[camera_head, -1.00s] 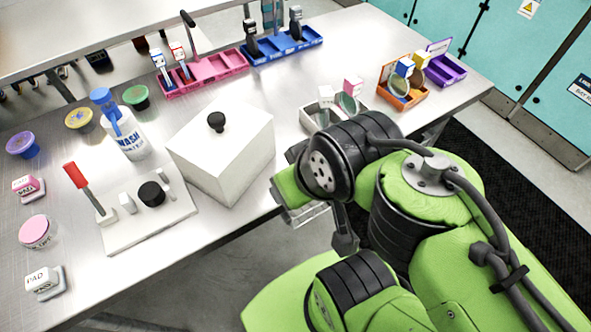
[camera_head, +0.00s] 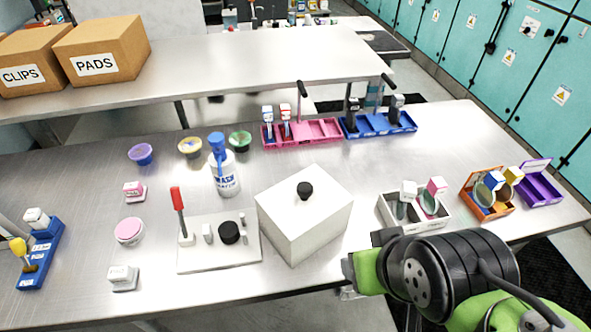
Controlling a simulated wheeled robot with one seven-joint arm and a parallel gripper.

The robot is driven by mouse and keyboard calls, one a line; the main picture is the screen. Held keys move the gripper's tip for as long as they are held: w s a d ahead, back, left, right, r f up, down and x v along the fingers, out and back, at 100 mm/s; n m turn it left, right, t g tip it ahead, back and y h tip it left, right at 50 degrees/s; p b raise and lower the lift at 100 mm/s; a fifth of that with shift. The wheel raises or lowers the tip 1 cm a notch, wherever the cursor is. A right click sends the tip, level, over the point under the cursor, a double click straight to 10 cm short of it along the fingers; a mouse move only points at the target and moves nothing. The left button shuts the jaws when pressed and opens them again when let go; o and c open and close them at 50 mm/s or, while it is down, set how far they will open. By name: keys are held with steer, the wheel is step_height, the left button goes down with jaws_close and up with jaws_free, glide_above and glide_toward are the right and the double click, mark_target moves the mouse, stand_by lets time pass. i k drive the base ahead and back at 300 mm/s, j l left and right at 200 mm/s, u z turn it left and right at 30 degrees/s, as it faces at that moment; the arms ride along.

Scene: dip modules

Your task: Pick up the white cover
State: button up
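The white cover (camera_head: 303,222) is a box-shaped lid with a black round knob (camera_head: 305,189) on top. It stands on the metal table, right of a white plate (camera_head: 216,262). What is under it is hidden. My green and black arm (camera_head: 430,275) is at the lower right, in front of the table edge and right of the cover. My gripper's fingers are not clearly visible; a small clear part (camera_head: 349,293) shows below the arm's end. The arm is apart from the cover.
The plate bears a red-handled tool and a black knob. A wash bottle (camera_head: 224,170) stands behind it. Pink (camera_head: 312,133) and blue (camera_head: 378,123) racks stand at the back. White (camera_head: 414,222), orange and purple trays are at right. Cardboard boxes (camera_head: 101,48) sit on the shelf.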

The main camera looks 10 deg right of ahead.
mark_target(300, 215)
steer(key=l+u, duration=0.2)
steer(key=u, duration=0.3)
steer(key=l+u, duration=0.25)
steer(key=u, duration=0.2)
steer(key=k+l+u, duration=0.1)
steer(key=u, duration=0.4)
steer(key=k+l+u, duration=0.1)
steer(key=l+u, duration=0.15)
steer(key=u, duration=0.2)
steer(key=k+l+u, duration=0.1)
steer(key=u, duration=0.4)
